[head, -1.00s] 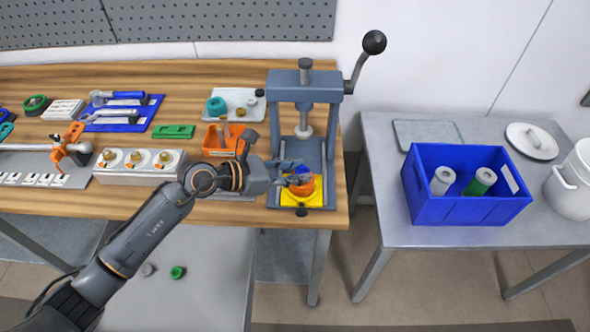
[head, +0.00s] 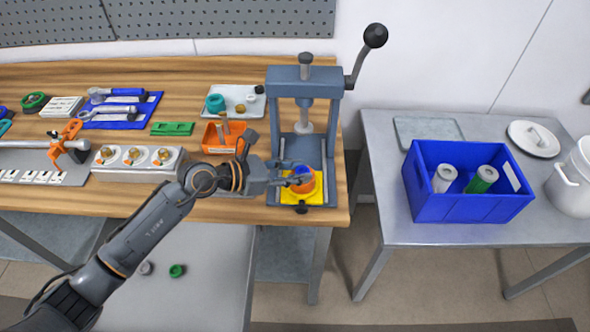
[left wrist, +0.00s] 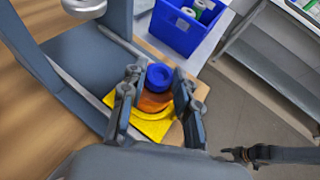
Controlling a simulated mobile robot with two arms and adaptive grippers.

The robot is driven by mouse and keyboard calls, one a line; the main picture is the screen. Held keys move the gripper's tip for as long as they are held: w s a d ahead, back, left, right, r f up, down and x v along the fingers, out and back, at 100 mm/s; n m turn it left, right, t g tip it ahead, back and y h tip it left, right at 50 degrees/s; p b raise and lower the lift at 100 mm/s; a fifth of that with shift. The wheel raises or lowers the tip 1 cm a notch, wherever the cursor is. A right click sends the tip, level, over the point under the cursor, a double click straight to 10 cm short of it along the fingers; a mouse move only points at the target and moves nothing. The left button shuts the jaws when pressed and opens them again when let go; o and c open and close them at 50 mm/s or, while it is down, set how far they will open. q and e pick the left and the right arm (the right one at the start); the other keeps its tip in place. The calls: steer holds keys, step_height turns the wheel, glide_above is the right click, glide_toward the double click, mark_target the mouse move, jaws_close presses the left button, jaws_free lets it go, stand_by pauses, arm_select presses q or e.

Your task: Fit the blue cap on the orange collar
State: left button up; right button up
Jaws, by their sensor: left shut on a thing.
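The orange collar (head: 305,186) stands on a yellow plate (head: 289,198) at the base of the grey press. The blue cap (head: 303,171) is on top of the collar, and it also shows in the left wrist view (left wrist: 160,75). My left gripper (head: 297,178) reaches in from the left. In the wrist view its fingers (left wrist: 159,84) lie on both sides of the cap and are shut on it. Whether the cap is seated fully cannot be told. In the wrist view a dark arm that looks like my right one ends in a small gripper (left wrist: 235,154), its jaws unclear.
The grey press (head: 302,76) rises behind the collar, with a lever (head: 358,68) at its right. An orange bin (head: 212,138) and a block with several fittings (head: 137,170) stand to the left. A blue crate (head: 465,207) is on the metal table at right.

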arm_select(q)
steer(key=shift+f, duration=0.25)
stand_by(0.6)
steer(key=o, duration=0.9)
steer(key=shift+s, duration=0.1)
steer(key=shift+c, duration=0.2)
steer(key=shift+a, duration=0.1)
steer(key=v, duration=1.2)
steer(key=shift+r, duration=0.25)
